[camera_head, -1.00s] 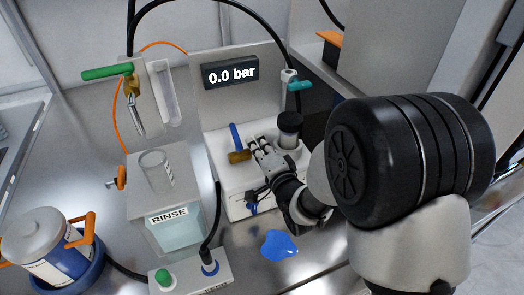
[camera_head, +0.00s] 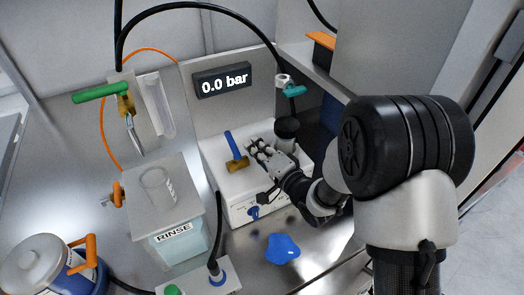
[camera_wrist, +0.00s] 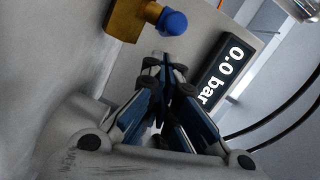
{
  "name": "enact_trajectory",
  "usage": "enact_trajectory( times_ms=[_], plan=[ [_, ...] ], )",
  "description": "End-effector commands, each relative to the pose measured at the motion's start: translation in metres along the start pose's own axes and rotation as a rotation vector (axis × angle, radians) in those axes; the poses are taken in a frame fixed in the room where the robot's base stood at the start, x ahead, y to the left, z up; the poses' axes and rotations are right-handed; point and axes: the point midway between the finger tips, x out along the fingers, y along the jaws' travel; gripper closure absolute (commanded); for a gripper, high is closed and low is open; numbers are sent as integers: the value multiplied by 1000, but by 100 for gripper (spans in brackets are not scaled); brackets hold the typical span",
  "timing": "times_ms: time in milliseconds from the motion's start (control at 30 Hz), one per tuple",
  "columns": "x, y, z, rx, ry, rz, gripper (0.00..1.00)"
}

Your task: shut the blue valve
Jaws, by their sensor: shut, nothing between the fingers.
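The blue valve is a blue lever handle (camera_head: 231,143) on a brass body (camera_head: 238,164), on top of a white box below the gauge panel. The lever points up and slightly left in the head view. In the wrist view the brass body (camera_wrist: 128,18) is at the top, with the rounded blue lever end (camera_wrist: 173,22) seen nearly end-on. My gripper (camera_head: 255,147) is just right of the valve, its fingers shut and empty. In the wrist view the shut fingertips (camera_wrist: 165,63) are below the blue end, with a gap visible between them.
The display (camera_head: 223,84) reads 0.0 bar. A green-handled valve (camera_head: 100,93) and rinse tank (camera_head: 176,222) stand left. A teal-handled valve (camera_head: 294,91) and dark cylinder (camera_head: 287,130) are behind my gripper.

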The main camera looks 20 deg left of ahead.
Motion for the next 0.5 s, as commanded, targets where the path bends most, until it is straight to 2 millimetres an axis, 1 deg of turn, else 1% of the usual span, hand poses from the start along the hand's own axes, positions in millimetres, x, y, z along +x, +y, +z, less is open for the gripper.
enact_trajectory(
  times_ms=[33, 200, 333, 500],
  plan=[
    [10, 1, 1, -1, -2, -3, 100],
    [35, 0, 0, -1, 0, -1, 100],
    [45, 0, 0, 1, 1, 0, 100],
    [48, -1, 0, 1, 1, 0, 100]
  ],
)
